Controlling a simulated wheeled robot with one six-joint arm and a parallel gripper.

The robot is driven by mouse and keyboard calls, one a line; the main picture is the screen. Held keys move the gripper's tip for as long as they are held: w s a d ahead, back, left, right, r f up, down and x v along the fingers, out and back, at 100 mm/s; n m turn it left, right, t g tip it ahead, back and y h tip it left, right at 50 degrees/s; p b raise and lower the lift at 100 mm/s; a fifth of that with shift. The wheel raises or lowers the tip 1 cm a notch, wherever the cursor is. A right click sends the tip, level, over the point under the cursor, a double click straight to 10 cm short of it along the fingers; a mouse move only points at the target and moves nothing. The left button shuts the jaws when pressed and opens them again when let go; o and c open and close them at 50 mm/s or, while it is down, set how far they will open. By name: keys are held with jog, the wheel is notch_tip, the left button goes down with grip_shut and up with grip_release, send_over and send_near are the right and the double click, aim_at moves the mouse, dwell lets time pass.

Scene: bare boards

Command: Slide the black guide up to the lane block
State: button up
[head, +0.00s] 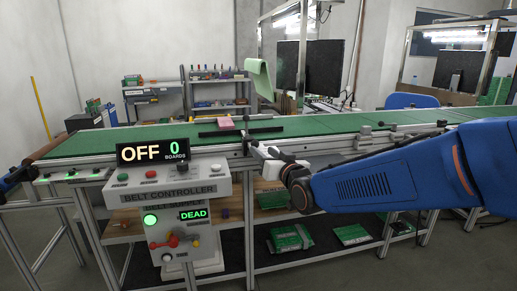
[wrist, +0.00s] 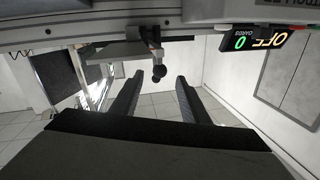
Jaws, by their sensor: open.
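A long black bar, which looks like the black guide (head: 228,133), lies across the green belt. A pink block (head: 225,122) sits just behind it on the belt; I cannot tell whether they touch or whether this is the lane block. My gripper (head: 265,153) is at the belt's front edge, right of the control box. In the wrist view my gripper (wrist: 157,95) is open, with its two dark fingers apart and nothing between them. A dark knob (wrist: 158,72) on a bracket shows just beyond the fingertips.
The belt controller (head: 172,190) stands in front of the belt; its display (head: 153,151) reads OFF and 0 boards, and a lower sign reads DEAD. The green belt (head: 345,124) is clear to the right. Green boards (head: 290,238) lie on the shelf below.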

jog(key=shift+v, duration=2.95)
jog(key=shift+w, duration=0.1)
